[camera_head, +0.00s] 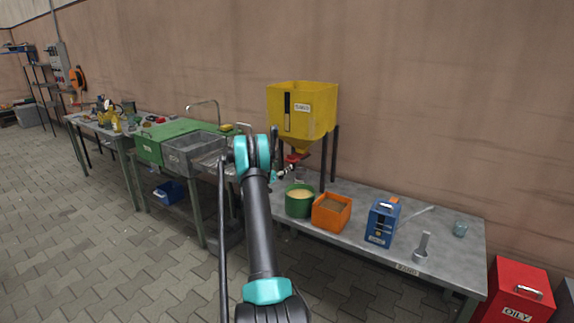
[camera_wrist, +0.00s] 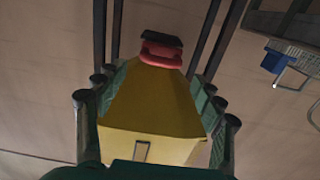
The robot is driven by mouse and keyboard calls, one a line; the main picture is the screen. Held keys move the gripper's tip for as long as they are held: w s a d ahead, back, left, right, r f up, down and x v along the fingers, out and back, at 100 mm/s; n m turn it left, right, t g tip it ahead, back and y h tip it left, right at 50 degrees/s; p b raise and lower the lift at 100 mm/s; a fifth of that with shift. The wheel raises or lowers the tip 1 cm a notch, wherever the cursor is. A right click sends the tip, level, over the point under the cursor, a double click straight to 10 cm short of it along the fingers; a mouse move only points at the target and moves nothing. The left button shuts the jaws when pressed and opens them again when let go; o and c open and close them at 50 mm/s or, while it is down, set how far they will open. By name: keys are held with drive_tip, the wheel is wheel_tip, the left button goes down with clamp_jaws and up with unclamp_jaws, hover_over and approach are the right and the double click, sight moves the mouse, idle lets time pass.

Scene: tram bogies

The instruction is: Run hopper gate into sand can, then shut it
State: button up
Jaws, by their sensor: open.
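The yellow sand hopper (camera_head: 302,108) stands on dark legs at the back of the grey bench. Its red gate (camera_head: 293,157) is under the funnel. In the wrist view the hopper (camera_wrist: 150,105) appears upside down, with the red gate (camera_wrist: 160,55) and a black piece at its top. My gripper (camera_wrist: 157,98) is open and empty, its fingers at both sides of the hopper in that view; touching cannot be seen. In the head view my arm partly hides it.
A green tub (camera_head: 299,203) of pale grains and an orange bin (camera_head: 331,212) of brown grains stand before the hopper. The bench's right part has free room.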

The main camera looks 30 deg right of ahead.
drive_tip(key=shift+v, duration=2.05)
drive_tip(key=s+a+r+n+g+y, duration=0.1)
drive_tip(key=s+a+r+n+y, duration=0.25)
drive_tip(key=s+a, duration=0.65)
drive_tip(key=s+a+r+n+y, duration=0.2)
drive_tip(key=s+a+r+y, duration=0.2)
drive_tip(key=s+a, duration=0.55)
drive_tip(key=s+a+f+n+y, duration=0.2)
drive_tip(key=s+a+y, duration=0.1)
drive_tip(key=s+a, duration=0.6)
drive_tip(key=s+a+f+n+g+y, duration=0.1)
drive_tip(key=s+a+f+n+y, duration=0.2)
drive_tip(key=s+a, duration=0.7)
drive_tip(key=s+a+f+n+y, duration=0.2)
drive_tip(key=s+a+n+y, duration=0.1)
drive_tip(key=s+a, duration=0.7)
drive_tip(key=shift+s+a+f+g, duration=0.25)
drive_tip(key=shift+a+f+g, duration=0.05)
drive_tip(key=shift+f, duration=0.1)
